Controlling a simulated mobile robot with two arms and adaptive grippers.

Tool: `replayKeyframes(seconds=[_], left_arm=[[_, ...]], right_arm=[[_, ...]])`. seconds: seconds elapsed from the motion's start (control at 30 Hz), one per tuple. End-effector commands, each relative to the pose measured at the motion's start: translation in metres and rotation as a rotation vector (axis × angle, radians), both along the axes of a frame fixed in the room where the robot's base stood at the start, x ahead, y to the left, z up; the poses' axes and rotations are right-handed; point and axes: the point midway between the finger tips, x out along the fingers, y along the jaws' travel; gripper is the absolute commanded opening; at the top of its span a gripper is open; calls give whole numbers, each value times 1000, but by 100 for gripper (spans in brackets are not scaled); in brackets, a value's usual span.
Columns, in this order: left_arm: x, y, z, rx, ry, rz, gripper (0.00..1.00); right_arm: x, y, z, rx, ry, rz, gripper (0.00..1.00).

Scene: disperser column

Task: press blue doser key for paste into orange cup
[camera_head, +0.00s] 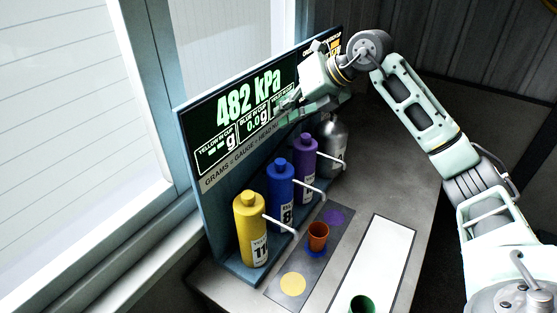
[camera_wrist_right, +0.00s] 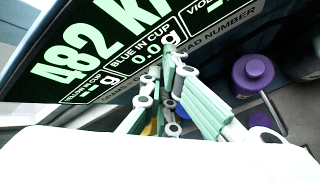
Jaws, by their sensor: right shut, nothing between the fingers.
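The blue doser (camera_head: 281,187) is a bottle with a cap-like top and a white side spout, standing between the yellow and violet ones. The orange cup (camera_head: 318,234) stands upright on a blue spot in front of it, near the spout's end. My right gripper (camera_head: 285,110) is shut and empty, in front of the display panel and above the doser row. My left gripper is not in view.
The panel (camera_head: 241,125) reads 482 kPa and 0.0 g for blue. A yellow doser (camera_head: 250,232), a violet doser (camera_head: 304,153) and a grey bottle (camera_head: 334,143) share the row. A green cup (camera_head: 362,304) stands on the white mat (camera_head: 383,258) at the front.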

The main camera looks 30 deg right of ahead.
Motion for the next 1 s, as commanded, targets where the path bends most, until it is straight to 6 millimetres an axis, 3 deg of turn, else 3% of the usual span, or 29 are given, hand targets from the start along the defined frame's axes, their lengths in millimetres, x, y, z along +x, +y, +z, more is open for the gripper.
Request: replayKeyframes(seconds=[0.2,0.8,1.0], left_arm=[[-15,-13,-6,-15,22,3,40],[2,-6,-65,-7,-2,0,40],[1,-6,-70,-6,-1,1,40]], right_arm=[[0,0,-6,1,1,1,0],[0,0,-80,0,1,1,0],[0,0,-89,0,0,0,0]])
